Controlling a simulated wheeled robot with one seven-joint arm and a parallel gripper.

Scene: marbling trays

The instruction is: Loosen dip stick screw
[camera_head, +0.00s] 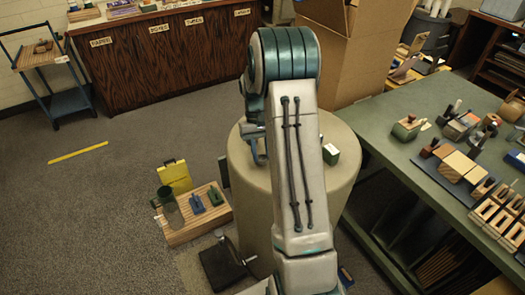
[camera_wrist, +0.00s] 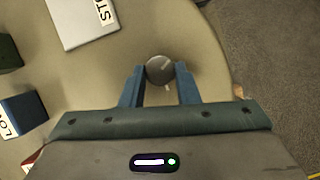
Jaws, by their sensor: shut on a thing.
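A round dark grey knob with a pale line across its top, which I take for the dip stick screw (camera_wrist: 166,76), shows in the wrist view. My gripper (camera_wrist: 160,69) has its two blue fingers closed on either side of this knob. The knob is above the round beige table (camera_wrist: 225,70). What lies beneath the knob is hidden.
On the round table are a pale grey labelled plate (camera_wrist: 78,28), a blue labelled block (camera_wrist: 22,116) and a dark green object (camera_wrist: 8,52). A green workbench (camera_head: 380,130) with several tools stands right. A wooden crate (camera_head: 190,228) sits on the floor left.

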